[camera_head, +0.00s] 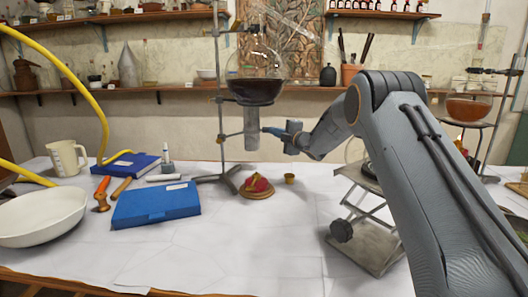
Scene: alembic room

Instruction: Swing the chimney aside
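A grey upright cylinder, which looks like the chimney (251,131), hangs beside the rod of a metal stand (221,100). It is directly below a round glass flask (256,88) holding dark liquid. My gripper (268,131) comes in from the right, with its dark tip at the chimney's right side. The view is too small to tell whether it touches the chimney or whether its fingers are open or shut.
Below the chimney, a red and yellow object (258,184) sits on a round wooden base beside a small brass cup (290,178). A lab jack (372,238) stands right. A blue case (156,204) and white bowl (42,216) lie left. The front middle table is clear.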

